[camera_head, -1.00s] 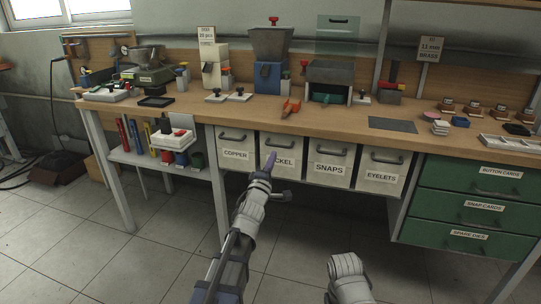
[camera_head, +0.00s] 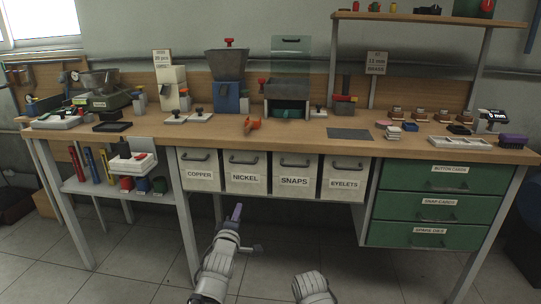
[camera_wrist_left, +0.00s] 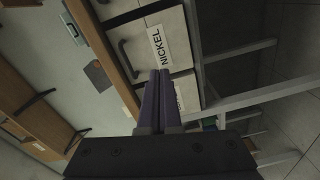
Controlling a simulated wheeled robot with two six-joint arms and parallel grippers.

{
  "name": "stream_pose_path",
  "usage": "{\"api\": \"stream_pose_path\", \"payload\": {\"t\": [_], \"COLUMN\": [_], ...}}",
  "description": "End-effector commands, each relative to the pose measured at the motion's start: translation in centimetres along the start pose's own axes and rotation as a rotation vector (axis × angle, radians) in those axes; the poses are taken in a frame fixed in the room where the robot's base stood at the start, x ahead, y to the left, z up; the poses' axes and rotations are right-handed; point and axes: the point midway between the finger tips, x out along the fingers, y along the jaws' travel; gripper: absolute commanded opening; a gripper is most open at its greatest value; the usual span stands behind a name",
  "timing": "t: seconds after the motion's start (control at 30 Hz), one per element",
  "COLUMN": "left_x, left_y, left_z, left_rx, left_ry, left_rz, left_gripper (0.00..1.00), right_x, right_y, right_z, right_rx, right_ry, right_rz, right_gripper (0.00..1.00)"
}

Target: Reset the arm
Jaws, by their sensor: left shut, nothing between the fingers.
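My left gripper (camera_head: 237,211) is low in front of the bench, below the bins labelled COPPER (camera_head: 200,170) and NICKEL (camera_head: 246,173). Its purple fingers are shut together with nothing between them, as the left wrist view (camera_wrist_left: 160,98) also shows. It touches nothing that I can see. The NICKEL bin front (camera_wrist_left: 150,25) lies beyond the fingertips in the left wrist view. Part of my other arm shows at the bottom of the head view, but its gripper is not in view.
The wooden bench top (camera_head: 300,137) carries presses, an orange tool (camera_head: 251,125) and a dark mat (camera_head: 349,134). Bins labelled SNAPS (camera_head: 294,176) and EYELETS (camera_head: 345,179) and green drawers (camera_head: 436,208) hang below. The tiled floor (camera_head: 130,262) in front is clear.

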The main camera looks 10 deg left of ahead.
Motion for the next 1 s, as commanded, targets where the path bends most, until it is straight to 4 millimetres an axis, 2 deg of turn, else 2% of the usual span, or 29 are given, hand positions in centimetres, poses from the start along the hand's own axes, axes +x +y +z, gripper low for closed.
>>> {"api": "stream_pose_path", "payload": {"t": [0.03,0.17,0.27,0.4,0.5,0.7,0.87,0.9,1.0], "left_x": [-0.3,-2.2,-5.0,-10.3,-14.2,-20.9,-25.6,-25.6,-25.5], "left_y": [-1.8,-7.2,-10.9,-15.0,-16.8,-18.3,-18.4,-16.7,-14.8], "left_z": [1.6,5.3,8.1,11.3,12.9,14.5,15.2,14.7,14.2], "left_rx": [0.093,0.380,0.603,0.898,1.064,1.288,1.408,1.405,1.402], "left_ry": [-0.027,-0.151,-0.306,-0.595,-0.809,-1.198,-1.500,-1.495,-1.488], "left_rz": [-0.096,-0.361,-0.542,-0.744,-0.835,-0.922,-0.935,-0.937,-0.937], "left_gripper": [0.00,0.00,0.00,0.00,0.00,0.00,0.00,0.00,0.00], "right_x": [-0.1,-0.3,-0.4,-0.5,-0.6,-0.7,-0.8,-2.5,-4.5], "right_y": [0.0,0.0,0.1,0.1,0.1,0.1,0.1,0.3,0.5], "right_z": [0.0,0.0,0.0,0.0,0.1,0.1,0.1,0.2,0.3], "right_rx": [0.000,0.001,0.001,0.001,0.001,0.002,0.002,0.002,0.003], "right_ry": [0.000,0.000,0.000,0.000,-0.001,-0.001,-0.001,-0.001,-0.001], "right_rz": [0.000,0.000,0.000,0.001,0.001,0.001,0.001,0.001,0.001], "right_gripper": [0.50,0.50,0.50,0.50,0.50,0.50,0.50,0.50,0.50]}}
